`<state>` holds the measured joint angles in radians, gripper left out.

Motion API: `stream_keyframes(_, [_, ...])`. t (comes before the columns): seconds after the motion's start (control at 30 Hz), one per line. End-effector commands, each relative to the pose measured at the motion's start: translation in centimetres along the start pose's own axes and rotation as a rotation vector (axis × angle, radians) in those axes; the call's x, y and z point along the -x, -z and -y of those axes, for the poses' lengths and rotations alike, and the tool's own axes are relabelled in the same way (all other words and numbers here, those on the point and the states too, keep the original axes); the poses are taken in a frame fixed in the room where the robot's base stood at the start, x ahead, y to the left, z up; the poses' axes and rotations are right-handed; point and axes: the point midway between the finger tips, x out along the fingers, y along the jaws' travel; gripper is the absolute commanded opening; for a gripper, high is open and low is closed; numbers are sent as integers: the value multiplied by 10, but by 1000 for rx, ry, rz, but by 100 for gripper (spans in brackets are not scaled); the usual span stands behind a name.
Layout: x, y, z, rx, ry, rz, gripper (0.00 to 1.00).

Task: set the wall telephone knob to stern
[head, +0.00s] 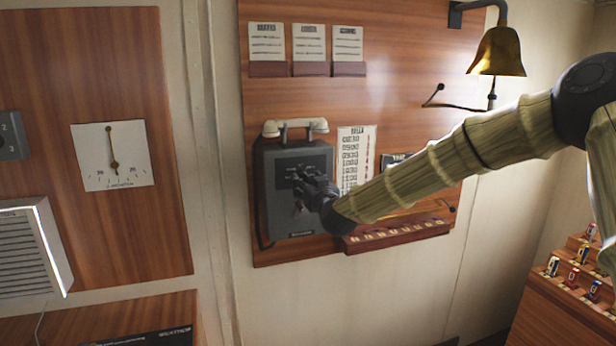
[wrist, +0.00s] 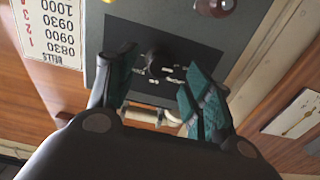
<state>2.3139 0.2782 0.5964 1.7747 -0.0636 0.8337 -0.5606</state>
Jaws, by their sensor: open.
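The wall telephone (head: 272,222) is a grey box on the wooden panel, with a cream handset (head: 295,127) across its top. In the wrist view the telephone's grey face (wrist: 190,32) carries a black plate with a dark round knob (wrist: 160,63) and small white labels around it. The labels are too small to read, so I cannot tell where the knob points. My gripper (head: 300,194) is in front of the telephone's face. In the wrist view my open gripper (wrist: 158,90) has a finger on each side of the knob. I cannot tell whether either finger touches it.
A bells card (head: 355,158) hangs right of the telephone. A red-brown rack (head: 398,233) sits below it. A brass bell (head: 498,52) hangs at upper right. A white gauge (head: 112,155) is on the left panel. Small coloured items stand on a stepped stand (head: 568,291) at lower right.

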Motion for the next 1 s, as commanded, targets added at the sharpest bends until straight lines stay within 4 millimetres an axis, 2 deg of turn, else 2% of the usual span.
stream_keyframes(0.23, [-20, 0, -2, 1, -2, 2, 51])
stream_keyframes(0.63, [-24, -1, -3, 1, -3, 1, 51])
stream_keyframes(0.67, [-24, -1, -3, 1, -3, 1, 47])
stream_keyframes(0.9, [-24, -1, -4, 1, -4, 1, 5])
stream_keyframes(0.97, [-22, 0, -12, -1, -5, 1, 5])
stream_keyframes(1.0, [-22, -1, -9, -1, -6, 1, 5])
